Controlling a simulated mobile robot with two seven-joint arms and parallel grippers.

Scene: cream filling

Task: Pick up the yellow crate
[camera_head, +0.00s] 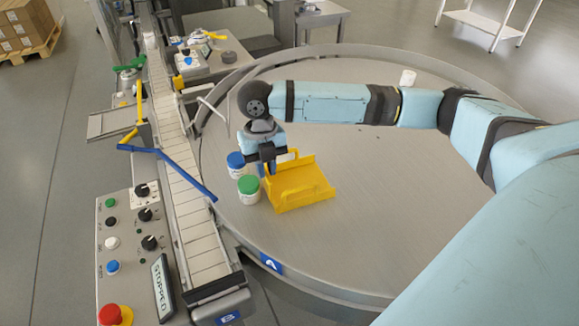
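The yellow crate (303,190) stands on the round metal table in the camera_head view. My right gripper (266,168) points down at the crate's left end, close to or touching its edge. Whether the fingers are closed on the crate's wall cannot be made out. The crate looks empty, though the gripper covers part of its far left corner. My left gripper is out of view.
A blue-lidded jar (236,164) and a green-lidded jar (249,190) stand just left of the crate. A conveyor (183,178) with a blue guide bar runs along the left. A small white jar (408,77) is at the back. The round table (330,245) is clear in front.

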